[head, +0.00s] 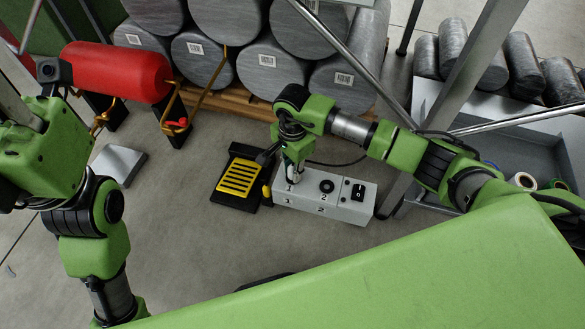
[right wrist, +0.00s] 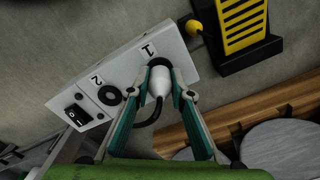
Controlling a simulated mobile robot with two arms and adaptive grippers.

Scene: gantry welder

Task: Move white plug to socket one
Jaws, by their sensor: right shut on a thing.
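The white plug (right wrist: 159,82) is between the fingers of my right gripper (right wrist: 160,88), which is shut on it. A dark cable curves away from the plug. The plug's tip is at the socket marked 1 on the grey-white socket box (head: 333,202); whether it is seated I cannot tell. Socket two (right wrist: 110,95) is empty, and it also shows in the head view (head: 326,186). In the head view my right gripper (head: 292,172) is over the left end of the box and hides socket one. My left arm is at the left; its fingers are not visible.
A black and yellow slatted stand (head: 239,178) is just left of the box. The box has a black switch (head: 358,192). Grey cylinders (head: 268,65) and a red tank (head: 118,72) are behind. A metal frame and grey tray (head: 510,150) stand right. Floor in front is clear.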

